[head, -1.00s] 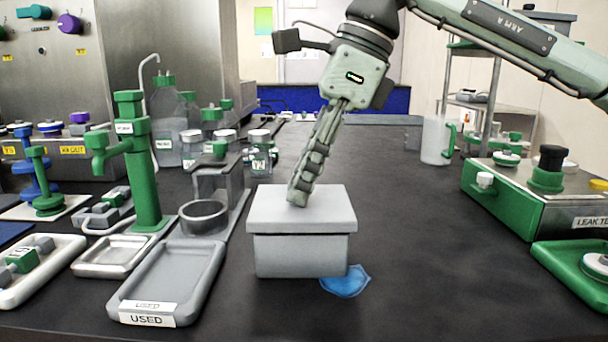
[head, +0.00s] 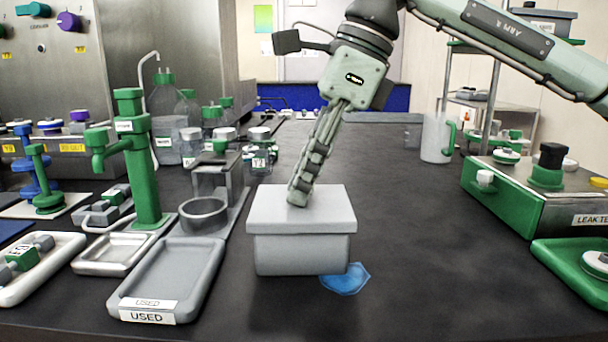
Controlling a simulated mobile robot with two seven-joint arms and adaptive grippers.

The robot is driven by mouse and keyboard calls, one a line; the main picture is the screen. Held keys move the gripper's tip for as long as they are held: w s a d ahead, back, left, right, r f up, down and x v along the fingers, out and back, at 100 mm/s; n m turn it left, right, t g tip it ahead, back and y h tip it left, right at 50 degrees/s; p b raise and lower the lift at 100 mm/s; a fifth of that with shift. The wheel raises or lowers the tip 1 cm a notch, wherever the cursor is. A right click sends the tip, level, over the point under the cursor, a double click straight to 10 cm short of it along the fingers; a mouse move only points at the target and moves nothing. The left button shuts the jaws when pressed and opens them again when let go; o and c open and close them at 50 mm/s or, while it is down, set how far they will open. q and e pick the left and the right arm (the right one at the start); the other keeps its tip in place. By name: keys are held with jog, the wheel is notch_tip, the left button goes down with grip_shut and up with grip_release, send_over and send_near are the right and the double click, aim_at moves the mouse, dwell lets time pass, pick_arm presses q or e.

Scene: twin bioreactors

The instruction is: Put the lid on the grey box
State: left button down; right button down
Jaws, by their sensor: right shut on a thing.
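The grey box (head: 302,254) stands on the dark bench in the middle of the head view. The light grey lid (head: 270,208) lies over the top of the box, level and lined up with it. No gap shows between the lid's front rim and the box. My right gripper (head: 298,196) comes down from above, tilted, with its fingertips at the middle of the lid's top. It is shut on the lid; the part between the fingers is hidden. My left gripper is not in view.
A blue piece (head: 346,279) lies flat at the box's front right corner. A grey tray marked USED (head: 208,285) and a green tap stand (head: 144,175) are to the left. A green-sided tester (head: 545,195) is on the right. The bench right of the box is clear.

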jog(key=c, duration=1.3)
grip_release()
jog(key=shift+o, duration=0.2)
jog(key=o, duration=0.4)
jog(key=shift+o, duration=0.2)
notch_tip(320, 180, up, 6)
jog(key=p, duration=0.4)
jog(key=shift+p, duration=0.4)
